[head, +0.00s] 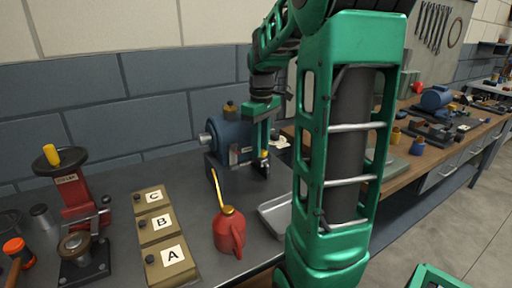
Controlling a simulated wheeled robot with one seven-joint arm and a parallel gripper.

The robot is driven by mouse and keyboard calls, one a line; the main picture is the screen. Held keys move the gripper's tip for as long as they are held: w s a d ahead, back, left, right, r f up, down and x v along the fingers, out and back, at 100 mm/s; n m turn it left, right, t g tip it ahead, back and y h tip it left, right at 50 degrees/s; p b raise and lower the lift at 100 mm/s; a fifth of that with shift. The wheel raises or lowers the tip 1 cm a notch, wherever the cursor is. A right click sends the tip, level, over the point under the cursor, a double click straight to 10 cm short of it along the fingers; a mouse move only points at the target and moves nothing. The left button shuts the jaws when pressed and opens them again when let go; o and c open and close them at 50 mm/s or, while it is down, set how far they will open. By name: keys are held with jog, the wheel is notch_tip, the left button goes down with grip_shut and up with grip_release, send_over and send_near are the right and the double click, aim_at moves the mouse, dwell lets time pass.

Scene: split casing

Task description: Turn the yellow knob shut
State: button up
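A small yellow knob-like part (264,154) shows at the right end of the blue machine casing (228,137), on a dark upright piece. My gripper (262,148) points down at this end of the casing, right at the yellow part. The fingers are small and partly merge with the dark piece, so I cannot tell whether they touch it or how far they are apart. A dull brass-coloured cap (229,106) sits on top of the casing. Another yellow knob (50,155) stands on the handwheel of a red device at the far left.
Boxes labelled C, B and A (167,256) and a red oil can (229,232) with a yellow spout stand in front of the casing. A metal tray (274,213) lies partly behind my arm. A grey brick wall (155,95) is close behind.

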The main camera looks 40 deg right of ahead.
jog(key=shift+c, duration=1.4)
jog(key=shift+a, duration=0.2)
jog(key=shift+d, duration=0.1)
jog(key=m, duration=0.3)
jog(key=shift+m, duration=0.4)
jog(key=m, duration=0.4)
jog(key=shift+m, duration=0.4)
